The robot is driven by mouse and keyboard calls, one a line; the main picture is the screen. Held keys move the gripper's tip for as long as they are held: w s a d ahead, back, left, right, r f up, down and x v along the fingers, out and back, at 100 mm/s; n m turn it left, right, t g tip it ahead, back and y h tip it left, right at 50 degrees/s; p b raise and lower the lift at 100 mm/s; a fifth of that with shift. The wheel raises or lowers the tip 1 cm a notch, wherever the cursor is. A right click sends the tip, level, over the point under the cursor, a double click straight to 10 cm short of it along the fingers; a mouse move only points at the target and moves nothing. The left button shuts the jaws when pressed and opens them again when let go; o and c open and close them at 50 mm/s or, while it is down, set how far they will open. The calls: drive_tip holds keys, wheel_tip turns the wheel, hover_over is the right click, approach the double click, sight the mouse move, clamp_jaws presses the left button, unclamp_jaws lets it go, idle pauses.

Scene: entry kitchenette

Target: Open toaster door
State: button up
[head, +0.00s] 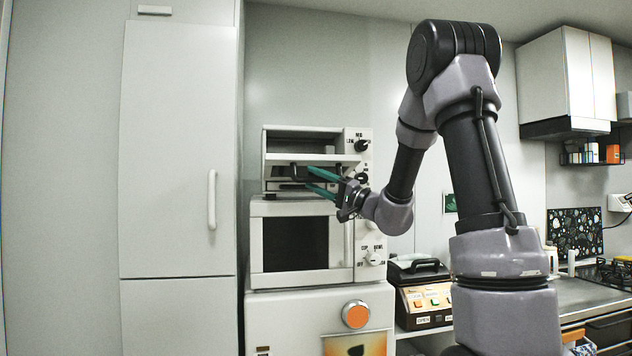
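The toaster (357,134) is a small white oven with dark knobs on its right side, standing on top of a white microwave. Its door (305,157) shows a pale horizontal bar with a dark handle just below it. A dark space shows above that bar, so the door looks partly lowered, but I cannot tell its exact angle. My gripper (308,177) is in front of the lower part of the toaster door, coming in from the right. Its two teal fingers are apart with nothing visible between them. I cannot tell whether they touch the door or handle.
The microwave (341,270) sits right under the gripper, on a white unit with an orange knob (355,314). A tall white cabinet (178,150) stands close on the left. A black-lidded appliance (418,270) and the counter (590,292) are to the right.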

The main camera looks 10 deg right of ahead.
drive_tip(key=shift+d, duration=0.1)
drive_tip(key=v, duration=1)
drive_tip(key=shift+s+d+f, duration=0.15)
drive_tip(key=shift+s+d, duration=0.05)
drive_tip(key=shift+s, duration=0.05)
